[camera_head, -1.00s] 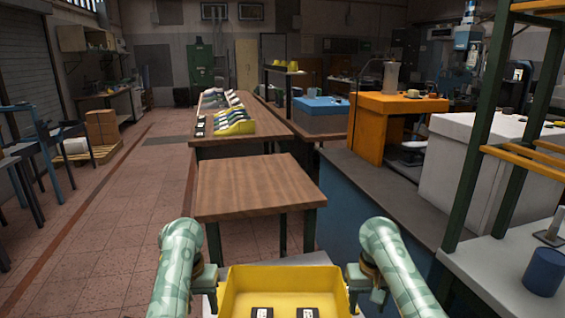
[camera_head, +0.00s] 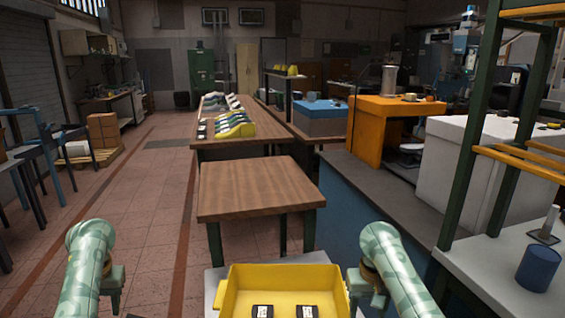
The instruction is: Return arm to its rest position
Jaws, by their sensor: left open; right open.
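My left arm comes in at the lower left, with my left gripper (camera_head: 113,288) hanging over the floor, well apart from the yellow crate and holding nothing that I can see. My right gripper (camera_head: 362,288) is close by the right side of the crate; whether it touches is unclear. Both grippers are open, though their fingertips are hard to make out. The yellow crate (camera_head: 282,274) is at the bottom centre on a pale surface. Two dark pieces with white labels (camera_head: 263,311) lie in it, cut off by the lower picture edge.
An empty wooden table (camera_head: 258,185) stands ahead of the crate. Behind it, a long bench (camera_head: 238,150) bears a row of coloured shoe-last holders. A blue-sided counter (camera_head: 365,215) and green rack post (camera_head: 478,130) stand right.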

